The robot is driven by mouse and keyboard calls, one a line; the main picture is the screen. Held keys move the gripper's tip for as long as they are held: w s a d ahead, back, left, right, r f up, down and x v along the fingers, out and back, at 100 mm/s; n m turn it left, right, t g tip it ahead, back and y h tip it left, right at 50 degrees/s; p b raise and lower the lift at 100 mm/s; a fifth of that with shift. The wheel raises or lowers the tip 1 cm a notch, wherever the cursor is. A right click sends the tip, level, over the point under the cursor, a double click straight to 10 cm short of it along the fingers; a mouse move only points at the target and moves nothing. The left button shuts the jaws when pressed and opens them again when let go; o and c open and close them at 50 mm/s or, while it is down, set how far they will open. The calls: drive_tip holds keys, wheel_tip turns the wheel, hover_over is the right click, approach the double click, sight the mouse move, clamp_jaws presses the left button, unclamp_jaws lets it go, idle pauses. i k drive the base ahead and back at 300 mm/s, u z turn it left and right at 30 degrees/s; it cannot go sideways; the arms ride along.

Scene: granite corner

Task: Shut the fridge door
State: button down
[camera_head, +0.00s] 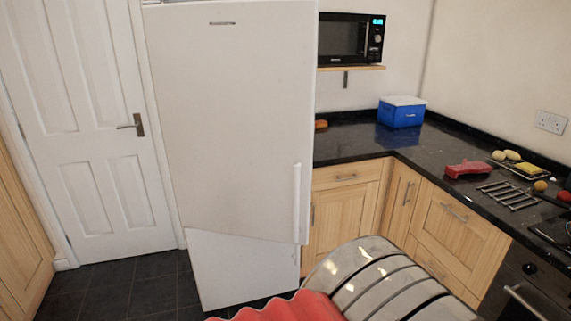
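The tall white fridge (240,268) stands in the middle of the camera_head view. Its upper door (230,120) appears slightly ajar: its bottom edge slants down to the right and stands out from the lower part. A pale vertical handle (297,203) is on the door's right side, near the bottom. The inside of the fridge is hidden behind the door. A silver slotted shape and a red ridged shape at the bottom edge seem to be parts of my own body. I can make out no gripper fingertips, and nothing is seen touching the door.
A closed white room door (80,120) is left of the fridge. Wooden cabinets (345,205) and a dark granite counter (440,150) run along the right, with a blue cool box (401,113) on top. A microwave (350,38) sits on a shelf. Dark floor (125,290) is clear at lower left.

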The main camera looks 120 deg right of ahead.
sight(234, 81)
drive_tip(key=k, duration=2.4)
drive_tip(key=z, duration=0.8)
drive_tip(key=i, duration=0.95)
drive_tip(key=u, duration=0.1)
